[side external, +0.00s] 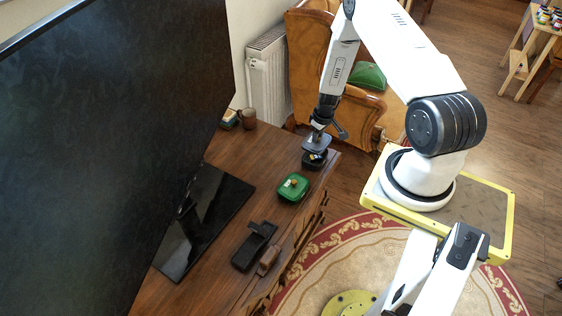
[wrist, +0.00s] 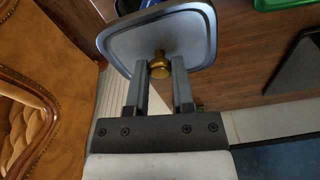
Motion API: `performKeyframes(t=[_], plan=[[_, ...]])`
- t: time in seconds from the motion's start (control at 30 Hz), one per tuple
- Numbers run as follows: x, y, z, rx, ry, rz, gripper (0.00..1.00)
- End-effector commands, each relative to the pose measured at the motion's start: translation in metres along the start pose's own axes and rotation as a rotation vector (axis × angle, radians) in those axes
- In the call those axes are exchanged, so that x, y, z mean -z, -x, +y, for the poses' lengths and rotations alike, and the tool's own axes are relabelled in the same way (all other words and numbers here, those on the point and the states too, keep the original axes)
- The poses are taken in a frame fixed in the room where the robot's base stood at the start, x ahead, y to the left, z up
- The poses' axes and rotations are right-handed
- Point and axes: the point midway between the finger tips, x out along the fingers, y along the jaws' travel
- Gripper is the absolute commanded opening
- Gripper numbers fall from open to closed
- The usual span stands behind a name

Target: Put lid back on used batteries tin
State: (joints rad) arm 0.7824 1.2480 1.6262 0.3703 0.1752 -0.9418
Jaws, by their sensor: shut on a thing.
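My gripper (wrist: 159,72) is shut on the brass knob (wrist: 159,65) of a grey-blue square lid (wrist: 185,35). In the side external view the lid (side external: 317,142) hangs just above a small dark open tin (side external: 315,160) near the table's right corner. Small bright items show inside the tin. The lid looks roughly level, and a small gap seems to show between it and the tin. In the wrist view the lid hides most of what lies below it. My gripper (side external: 317,134) is small in the side external view.
A green tin (side external: 293,187) with a knobbed lid stands nearby on the wooden table (side external: 216,152). A black tray (side external: 254,246) and a brown object (side external: 268,260) lie towards the front. A large black screen (side external: 110,130) stands at left. Cups (side external: 247,118) stand at the back.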

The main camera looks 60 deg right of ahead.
Motion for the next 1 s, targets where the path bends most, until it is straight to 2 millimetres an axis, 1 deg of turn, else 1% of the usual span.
performKeyframes(t=[0.7,1.0], plan=[[-0.006,-0.047,0.0,0.0,-0.001,0.0,0.0],[-0.007,-0.055,0.0,-0.001,-0.001,0.0,0.0]])
